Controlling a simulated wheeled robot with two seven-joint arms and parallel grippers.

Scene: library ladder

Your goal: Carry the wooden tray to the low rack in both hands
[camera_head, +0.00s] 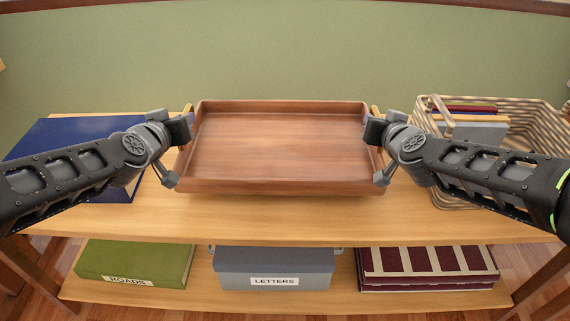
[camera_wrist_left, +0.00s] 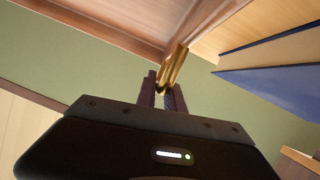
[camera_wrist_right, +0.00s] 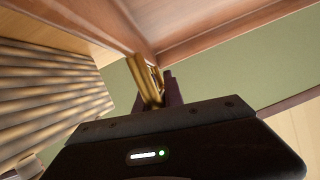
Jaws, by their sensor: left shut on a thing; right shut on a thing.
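The wooden tray (camera_head: 280,145) is empty and looks level over the upper shelf in the head view; I cannot tell whether it touches the shelf. It has a brass handle at each short side. My left gripper (camera_head: 186,122) is at its left side, shut on the left brass handle (camera_wrist_left: 174,68). My right gripper (camera_head: 376,125) is at its right side, shut on the right brass handle (camera_wrist_right: 148,78). The tray's underside and rim also show in both wrist views.
A blue book (camera_head: 75,135) lies left on the upper shelf (camera_head: 300,226), and a wicker basket (camera_head: 545,125) holding books stands right. The lower shelf (camera_head: 205,297) holds a green box (camera_head: 135,262) labelled ROADS, a grey LETTERS box (camera_head: 275,265) and maroon books (camera_head: 428,265).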

